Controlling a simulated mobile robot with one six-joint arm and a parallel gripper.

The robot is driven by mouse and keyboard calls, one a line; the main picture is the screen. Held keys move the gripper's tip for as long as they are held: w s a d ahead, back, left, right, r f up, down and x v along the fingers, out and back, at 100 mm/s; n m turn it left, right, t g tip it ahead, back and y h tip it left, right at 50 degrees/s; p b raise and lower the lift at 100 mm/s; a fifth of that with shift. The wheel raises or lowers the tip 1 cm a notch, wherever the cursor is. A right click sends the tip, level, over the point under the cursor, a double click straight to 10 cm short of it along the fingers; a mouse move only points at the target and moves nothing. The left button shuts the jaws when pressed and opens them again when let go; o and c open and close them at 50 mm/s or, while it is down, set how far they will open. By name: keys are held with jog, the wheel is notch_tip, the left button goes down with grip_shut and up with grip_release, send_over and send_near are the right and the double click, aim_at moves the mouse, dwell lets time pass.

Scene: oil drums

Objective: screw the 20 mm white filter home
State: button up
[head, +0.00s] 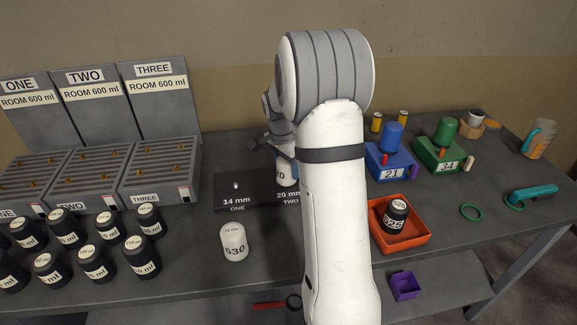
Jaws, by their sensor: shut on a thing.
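A dark plate (260,203) on the bench is marked "14 mm ONE" and "20 mm TWO". A small pale stud (236,186) stands bare at the 14 mm place. A white filter (285,180) stands upright at the 20 mm place, partly hidden by my arm. My gripper (275,147) is at the top of this filter and shut on it; its fingertips are mostly hidden. I cannot tell whether the filter is seated. Another white filter (234,242), marked "630", stands loose in front of the plate.
Several black-and-white canisters (105,262) stand front left, before slotted racks (160,170). Right of my arm are an orange tray (414,240) holding a black canister (396,214), a blue box (391,165) and a green box (437,153).

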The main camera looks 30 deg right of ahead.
jog(key=m, duration=0.5)
jog(key=shift+g+b, duration=0.3)
jog(key=shift+b, duration=0.1)
jog(key=shift+f+m, duration=0.1)
jog(key=shift+m, duration=0.5)
jog(key=m, duration=0.5)
jog(key=shift+g+b, duration=0.3)
jog(key=shift+b, duration=0.1)
jog(key=o, duration=1.2)
jog(key=shift+s, duration=0.1)
